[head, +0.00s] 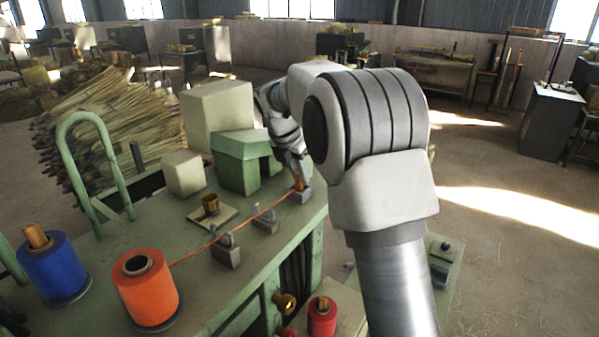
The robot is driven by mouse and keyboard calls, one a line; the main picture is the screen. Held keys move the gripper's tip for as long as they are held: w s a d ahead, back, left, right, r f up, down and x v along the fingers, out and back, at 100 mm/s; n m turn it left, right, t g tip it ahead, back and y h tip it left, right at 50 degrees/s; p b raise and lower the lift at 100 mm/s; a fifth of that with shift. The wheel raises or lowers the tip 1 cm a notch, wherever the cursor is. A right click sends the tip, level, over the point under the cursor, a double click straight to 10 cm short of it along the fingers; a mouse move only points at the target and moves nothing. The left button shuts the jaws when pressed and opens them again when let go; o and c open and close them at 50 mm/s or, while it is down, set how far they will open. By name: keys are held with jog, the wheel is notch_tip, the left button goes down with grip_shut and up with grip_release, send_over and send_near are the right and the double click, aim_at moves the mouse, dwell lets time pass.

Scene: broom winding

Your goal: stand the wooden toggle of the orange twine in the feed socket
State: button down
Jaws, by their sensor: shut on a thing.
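The orange twine (190,256) runs from the orange spool (146,292) at the front left of the green bench (185,222), back and to the right. It passes at two small grey metal guides, a nearer one (226,255) and a farther one (265,224). The wooden toggle (298,182) is at the twine's far end, upright at the grey feed socket (302,195) by the bench's right edge. My gripper (297,174) points down from above and is shut on the toggle. Its fingers are small in view. I cannot tell how deep the toggle sits in the socket.
A blue spool (52,272) with a wooden toggle stands at the left. Green and cream boxes stand behind the socket. A small brown cup (210,204) on a board sits mid-bench. A green hoop (92,150) rises at the left. A red spool (322,318) stands lower, front right.

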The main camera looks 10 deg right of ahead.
jog(key=c, duration=0.7)
grip_release()
jog(key=shift+c, duration=0.2)
jog(key=shift+r, duration=0.1)
jog(key=v, duration=1.6)
jog(key=s+d+m+b, duration=0.2)
jog(key=s+m, duration=0.4)
jog(key=s, duration=0.2)
jog(key=s+d+f+m+t+y+b, duration=0.1)
jog(key=s+f+m, duration=0.6)
jog(key=s+m, duration=0.3)
jog(key=s+d+f+m+t+y+b, duration=0.1)
jog(key=s+f+m+y+b, duration=0.1)
jog(key=s+f+m, duration=0.6)
jog(key=s+m, duration=0.3)
jog(key=s, duration=0.4)
jog(key=shift+d+f, duration=0.2)
jog(key=shift+f, duration=0.05)
